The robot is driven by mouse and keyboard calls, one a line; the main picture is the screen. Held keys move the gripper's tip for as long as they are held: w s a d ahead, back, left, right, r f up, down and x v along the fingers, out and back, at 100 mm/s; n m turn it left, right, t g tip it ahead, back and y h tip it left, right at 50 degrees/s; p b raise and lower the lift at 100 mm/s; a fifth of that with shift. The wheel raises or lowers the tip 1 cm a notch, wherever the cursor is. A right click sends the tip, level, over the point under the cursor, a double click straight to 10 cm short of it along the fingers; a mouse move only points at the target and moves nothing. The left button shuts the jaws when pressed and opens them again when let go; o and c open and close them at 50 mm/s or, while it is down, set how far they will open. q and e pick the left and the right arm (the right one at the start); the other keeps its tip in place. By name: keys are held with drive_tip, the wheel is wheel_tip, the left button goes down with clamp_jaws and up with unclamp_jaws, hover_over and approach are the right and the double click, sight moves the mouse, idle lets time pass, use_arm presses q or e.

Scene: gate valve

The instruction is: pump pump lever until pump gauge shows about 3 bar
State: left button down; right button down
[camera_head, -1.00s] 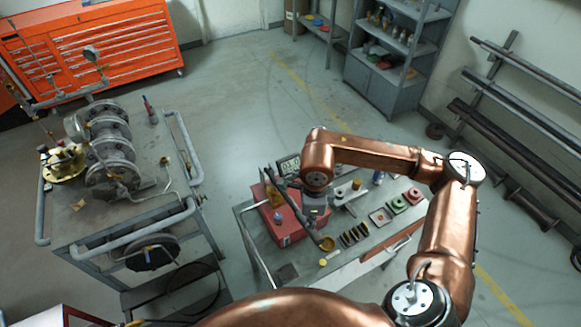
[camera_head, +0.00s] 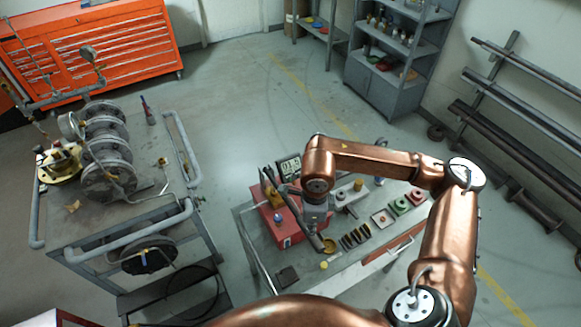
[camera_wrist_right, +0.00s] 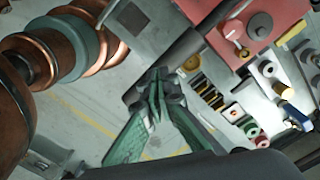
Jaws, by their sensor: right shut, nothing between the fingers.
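The red pump (camera_head: 284,234) sits on the right-hand bench, and its red body also shows at the top of the right wrist view (camera_wrist_right: 268,22). The small digital pump gauge (camera_head: 288,167) stands behind it, its digits too small to read surely. A dark bar, apparently the pump lever (camera_wrist_right: 190,46), runs slantwise past the pump in the right wrist view. My right gripper (camera_wrist_right: 160,78) is shut and empty, its green fingers together and their tips overlapping the bar's lower end in the picture. I cannot tell whether they touch. My left gripper is not in view.
The bench (camera_head: 340,268) also carries dark blocks, green and red parts (camera_head: 399,204) and a yellow cap. A valve cart (camera_head: 118,226) with flanges stands left. Grey shelving (camera_head: 388,82) and pipe racks stand behind. The floor between cart and bench is clear.

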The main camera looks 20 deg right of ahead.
drive_tip(key=shift+f+b, duration=3.2)
drive_tip(key=shift+f, duration=0.8)
wheel_tip(320, 180, up, 12)
drive_tip(key=p, duration=0.6)
drive_tip(key=shift+f, duration=0.35)
drive_tip(key=shift+f+b, duration=2.65)
drive_tip(key=shift+f, duration=0.25)
drive_tip(key=shift+r, duration=0.15)
